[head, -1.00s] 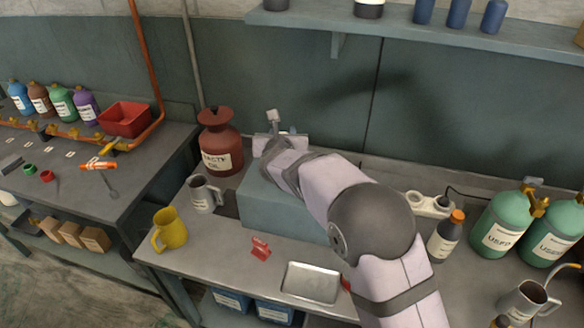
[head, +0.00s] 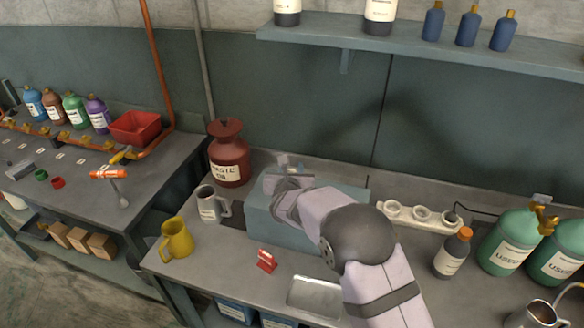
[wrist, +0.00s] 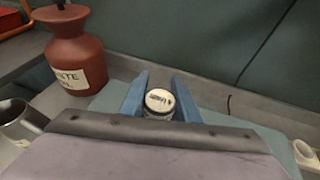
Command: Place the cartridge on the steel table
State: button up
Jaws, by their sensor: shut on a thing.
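My gripper (wrist: 159,97) is shut on the cartridge (wrist: 158,102), a small cylinder with a pale, printed round end, held between two blue fingers. In the head view my gripper (head: 287,168) is over the back part of a teal box, and my forearm hides most of it. I cannot tell whether the cartridge touches the surface below. The teal box (head: 283,232) stands on a grey table (head: 210,262). A second grey table (head: 85,190) is at the left; I cannot tell which is the steel table.
A red-brown waste oil jug (head: 229,155) stands left of my gripper. A grey mug (head: 208,207), a yellow jug (head: 177,240), a red tag-like item (head: 266,260) and a metal tray (head: 315,295) surround the box. Green cylinders (head: 509,240) and an orange-capped bottle (head: 452,255) are at right.

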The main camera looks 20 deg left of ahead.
jog(key=shift+f, duration=0.15)
jog(key=o, duration=1.1)
jog(key=shift+s+r, duration=0.1)
jog(key=shift+r, duration=0.15)
jog(key=shift+s+b, duration=0.3)
jog(key=b+v, duration=0.4)
jog(key=v, duration=0.7)
jog(key=shift+s+d+r, duration=0.1)
